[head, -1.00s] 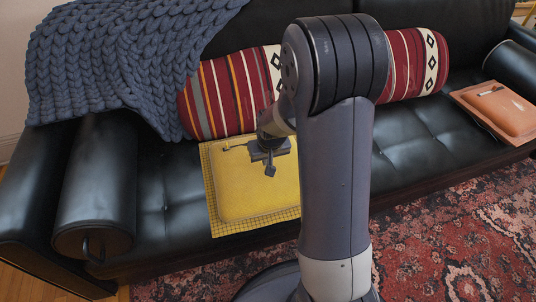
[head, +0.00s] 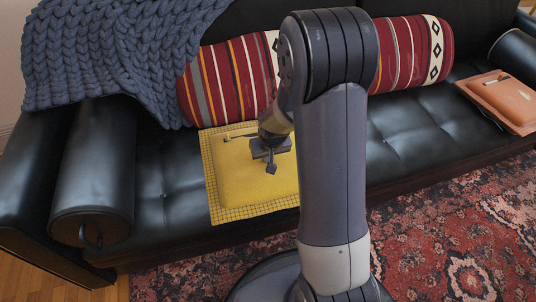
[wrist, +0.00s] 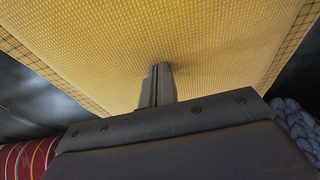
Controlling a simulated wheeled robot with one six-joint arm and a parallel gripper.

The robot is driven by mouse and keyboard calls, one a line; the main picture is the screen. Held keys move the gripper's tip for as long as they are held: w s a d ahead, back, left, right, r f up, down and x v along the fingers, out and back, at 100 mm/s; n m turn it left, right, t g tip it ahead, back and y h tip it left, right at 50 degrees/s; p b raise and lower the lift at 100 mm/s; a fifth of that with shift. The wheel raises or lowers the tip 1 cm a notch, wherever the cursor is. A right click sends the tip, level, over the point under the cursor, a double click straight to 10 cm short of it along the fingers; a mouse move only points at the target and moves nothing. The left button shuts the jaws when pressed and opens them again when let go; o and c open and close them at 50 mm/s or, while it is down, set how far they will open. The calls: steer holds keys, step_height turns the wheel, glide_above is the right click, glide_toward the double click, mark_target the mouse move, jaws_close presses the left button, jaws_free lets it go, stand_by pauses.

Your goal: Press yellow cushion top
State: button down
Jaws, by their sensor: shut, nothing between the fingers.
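The yellow cushion (head: 243,179) lies flat on the black sofa seat, with a grid-patterned border around it. A small, thin object (head: 238,135) lies at its back edge. My gripper (head: 270,170) is over the right half of the cushion, pointing down. In the wrist view the cushion (wrist: 90,50) fills most of the picture, and the shut fingers (wrist: 157,70) meet its yellow surface at their tips, with a slight shading there. They look to be touching it. Nothing is held. My arm hides the cushion's right edge in part.
A striped red bolster (head: 232,83) lies behind the cushion against the sofa back. A blue knitted throw (head: 110,55) hangs at the left. A black roll armrest (head: 92,185) stands left. An orange cushion (head: 505,98) lies far right. The seat between is clear.

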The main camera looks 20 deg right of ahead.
steer(key=shift+s+f, duration=0.15)
steer(key=w+p+v, duration=0.1)
steer(key=p+v, duration=0.5)
steer(key=v, duration=0.8)
steer(key=shift+w+r+p, duration=0.25)
steer(key=shift+p, duration=0.05)
steer(key=shift+w, duration=0.1)
